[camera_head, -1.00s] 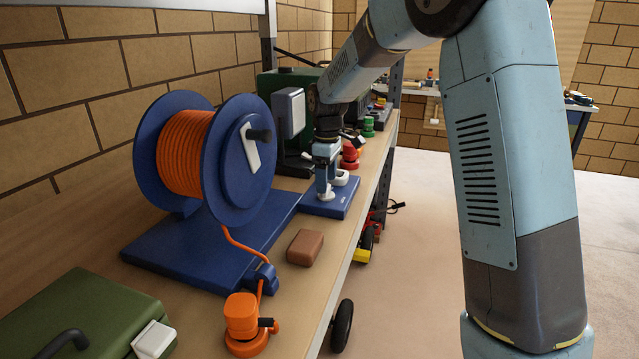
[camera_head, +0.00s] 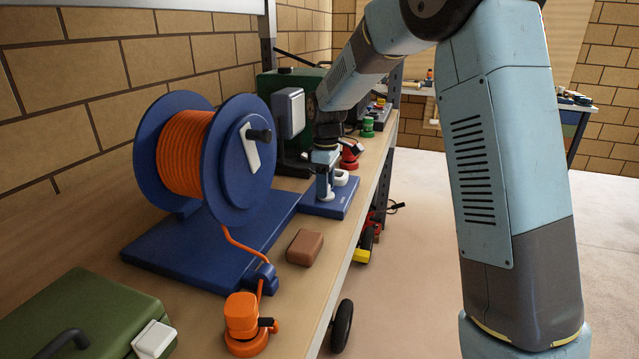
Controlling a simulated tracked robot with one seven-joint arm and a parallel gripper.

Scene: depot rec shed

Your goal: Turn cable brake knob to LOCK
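A cable reel (camera_head: 238,165) with blue flanges and orange cable (camera_head: 183,155) stands on a blue base (camera_head: 200,258) on the bench. A white crank with a black grip (camera_head: 258,135) is on its near flange. Beyond it is a smaller blue plate (camera_head: 334,209) with white fittings (camera_head: 341,178). My gripper (camera_head: 326,178) points down over this plate, at or very close to its white fittings. Its fingertips are small and merge with the fittings, so I cannot tell their opening or any contact. I cannot make out which part is the brake knob or any LOCK mark.
A brown block (camera_head: 305,247) and an orange fitting (camera_head: 246,325) lie near the bench's front edge. A green case (camera_head: 90,315) is at the near left. A grey box (camera_head: 288,112) and red fitting (camera_head: 349,158) flank my gripper. Open floor lies right of the bench.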

